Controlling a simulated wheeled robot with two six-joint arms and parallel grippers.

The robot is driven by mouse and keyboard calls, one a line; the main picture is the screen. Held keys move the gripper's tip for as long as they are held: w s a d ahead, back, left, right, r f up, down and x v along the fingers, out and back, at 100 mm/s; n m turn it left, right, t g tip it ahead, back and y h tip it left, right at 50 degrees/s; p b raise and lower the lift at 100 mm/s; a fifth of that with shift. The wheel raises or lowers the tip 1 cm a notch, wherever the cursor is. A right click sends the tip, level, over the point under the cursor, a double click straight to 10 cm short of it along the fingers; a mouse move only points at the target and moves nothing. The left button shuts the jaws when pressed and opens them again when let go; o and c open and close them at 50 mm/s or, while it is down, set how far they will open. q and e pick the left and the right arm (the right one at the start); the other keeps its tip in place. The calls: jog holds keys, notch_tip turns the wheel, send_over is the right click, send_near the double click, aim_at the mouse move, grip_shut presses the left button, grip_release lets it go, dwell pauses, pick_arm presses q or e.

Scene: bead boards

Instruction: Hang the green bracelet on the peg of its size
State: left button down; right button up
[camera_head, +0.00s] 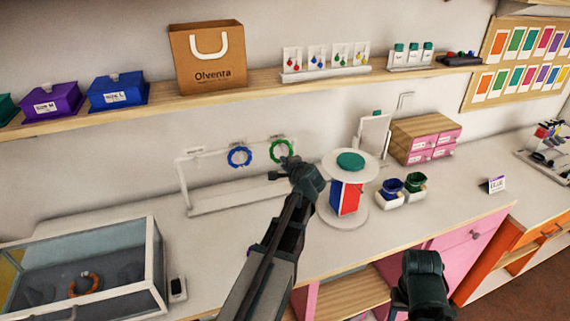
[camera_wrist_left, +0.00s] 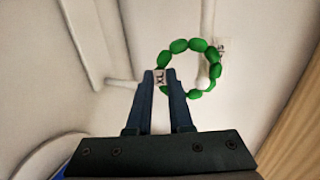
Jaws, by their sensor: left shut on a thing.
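The green bracelet (camera_head: 281,151) is a ring of beads, in front of the white rack (camera_head: 181,180) at its right part. In the left wrist view the green bracelet (camera_wrist_left: 177,47) hangs off the fingertips of my left gripper (camera_wrist_left: 161,77), which is shut on its small tag marked XL (camera_wrist_left: 160,77). A white round peg end (camera_wrist_left: 203,83) shows at the ring's lower right; I cannot tell whether the ring is around it. Another peg (camera_wrist_left: 122,83) is to the left. My right gripper (camera_head: 425,282) is low at the right; its fingers are hidden.
A round white stand (camera_head: 347,210) with a green top is just right of my left gripper. Small cups (camera_head: 391,187), pink drawers (camera_head: 432,147) and a glass case (camera_head: 120,255) are on the counter.

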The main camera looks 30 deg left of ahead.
pick_arm(q)
jog(key=c, duration=0.7)
grip_release()
jog(key=shift+c, duration=0.2)
jog(key=p+v, duration=0.5)
jog(key=v, duration=0.8)
jog(key=shift+s+d, duration=0.3)
jog(key=shift+r, duration=0.1)
jog(key=s+d+f+n+g+h, duration=0.1)
jog(key=s+d+f+g+h, duration=0.2)
jog(key=d, duration=0.6)
jog(key=s+d+f+n+g+h+b, duration=0.1)
jog(key=s+d+f+g+h, duration=0.2)
jog(key=s+d+f, duration=0.4)
jog(key=s+d+f+n+g+h, duration=0.2)
jog(key=s+d+f, duration=0.3)
jog(key=s+d, duration=0.3)
jog(key=d+h, duration=0.1)
jog(key=d, duration=0.1)
jog(key=shift+s+d+g, duration=0.25)
jog(key=shift+d+g, duration=0.1)
jog(key=shift+g, duration=0.05)
